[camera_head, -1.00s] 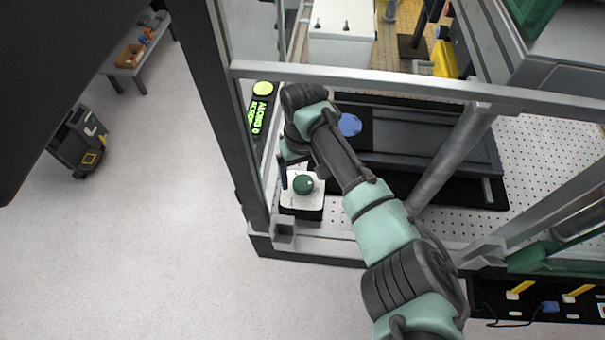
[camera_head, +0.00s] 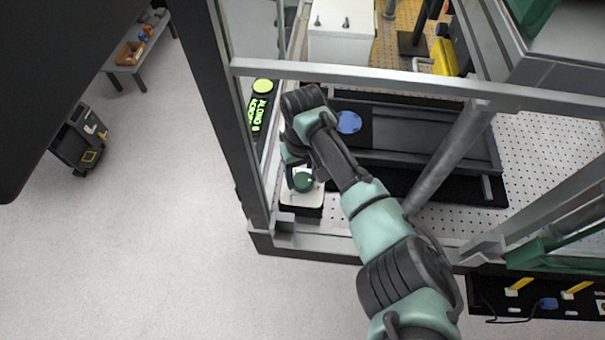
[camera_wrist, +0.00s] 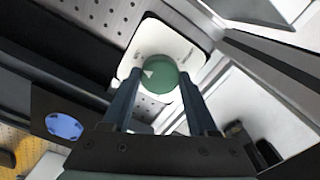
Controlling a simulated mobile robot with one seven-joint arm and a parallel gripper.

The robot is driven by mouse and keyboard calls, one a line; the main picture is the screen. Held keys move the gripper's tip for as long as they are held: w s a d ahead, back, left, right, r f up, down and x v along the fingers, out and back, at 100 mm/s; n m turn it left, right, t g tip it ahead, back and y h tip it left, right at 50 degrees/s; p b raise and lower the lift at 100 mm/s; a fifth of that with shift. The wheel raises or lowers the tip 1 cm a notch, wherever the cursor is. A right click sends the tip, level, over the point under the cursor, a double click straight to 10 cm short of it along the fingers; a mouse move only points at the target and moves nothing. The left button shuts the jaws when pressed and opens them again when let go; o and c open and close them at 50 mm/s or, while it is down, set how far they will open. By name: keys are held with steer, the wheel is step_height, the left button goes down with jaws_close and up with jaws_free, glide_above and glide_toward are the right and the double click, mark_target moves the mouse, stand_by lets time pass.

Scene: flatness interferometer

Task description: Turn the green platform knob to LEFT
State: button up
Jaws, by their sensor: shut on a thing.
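The green platform knob (camera_head: 303,182) sits on a white-topped block with dark sides (camera_head: 301,202) at the front left corner of the framed bench. In the wrist view the round green knob (camera_wrist: 159,74) carries a pale triangular pointer on its left part, and the white plate (camera_wrist: 151,32) around it has faint marks too small to read. My gripper (camera_wrist: 156,88) has its two dark fingers on either side of the knob and is shut on it. In the head view my gripper (camera_head: 291,178) is partly hidden by my wrist and the knob.
Grey frame posts and a crossbar (camera_head: 400,83) surround the bench. A blue disc (camera_head: 348,122) lies on a dark panel behind my arm. A black strip with green lettering (camera_head: 261,115) stands at the left. The perforated bench top (camera_head: 550,150) is clear at the right.

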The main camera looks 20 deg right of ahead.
steer(key=shift+n, duration=0.4)
steer(key=n, duration=0.5)
steer(key=shift+a, duration=0.1)
steer(key=n, duration=0.6)
steer(key=shift+b, duration=0.35)
steer(key=n, duration=0.6)
steer(key=shift+s, duration=0.1)
steer(key=n+b, duration=0.1)
steer(key=n, duration=0.5)
steer(key=o, duration=1.4)
steer(key=shift+c, duration=0.2)
